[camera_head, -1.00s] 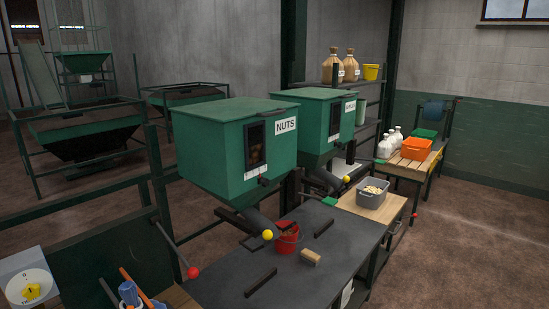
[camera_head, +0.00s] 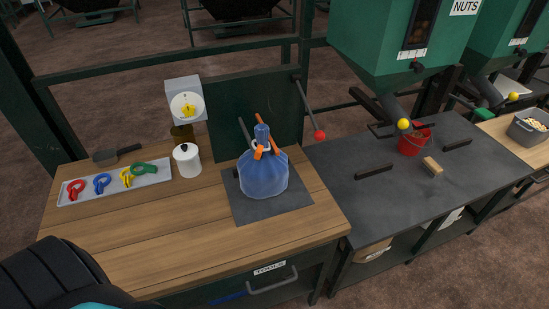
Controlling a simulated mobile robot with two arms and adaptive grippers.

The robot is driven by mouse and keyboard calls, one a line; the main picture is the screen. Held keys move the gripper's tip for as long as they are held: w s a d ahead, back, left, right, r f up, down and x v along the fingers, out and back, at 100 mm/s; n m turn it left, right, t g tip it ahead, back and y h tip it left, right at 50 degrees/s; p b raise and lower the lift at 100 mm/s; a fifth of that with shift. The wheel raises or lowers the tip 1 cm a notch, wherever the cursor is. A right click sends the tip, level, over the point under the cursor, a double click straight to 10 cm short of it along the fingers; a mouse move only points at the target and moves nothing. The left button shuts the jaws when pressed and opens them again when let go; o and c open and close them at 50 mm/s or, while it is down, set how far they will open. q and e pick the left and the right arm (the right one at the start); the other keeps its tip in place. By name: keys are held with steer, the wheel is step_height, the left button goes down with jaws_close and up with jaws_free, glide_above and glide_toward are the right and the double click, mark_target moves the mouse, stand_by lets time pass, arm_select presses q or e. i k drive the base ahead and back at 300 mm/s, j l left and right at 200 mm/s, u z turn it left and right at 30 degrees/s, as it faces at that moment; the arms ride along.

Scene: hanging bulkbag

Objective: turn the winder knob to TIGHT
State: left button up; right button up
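A grey box with a white round dial and a yellow knob (camera_head: 187,109) is mounted at the back of the wooden bench, in the upper left of the head view. The dial's lettering is too small to read, so I cannot tell where the knob points. A blue bag (camera_head: 263,174) with a gathered neck stands on a dark square mat (camera_head: 240,205) to the right of the dial. Orange pieces sit at its neck. A dark, teal-trimmed part of me shows at the bottom left. Neither of my grippers is in view.
The wooden bench (camera_head: 140,245) holds a tray (camera_head: 153,178) of coloured ring-handled tools, a dark-handled scraper (camera_head: 117,154) and a white lidded pot (camera_head: 187,161). A red-tipped lever (camera_head: 319,135) juts out right of the bag. The bench front is clear.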

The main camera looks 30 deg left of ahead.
mark_target(189, 110)
steer(key=u, duration=1.5)
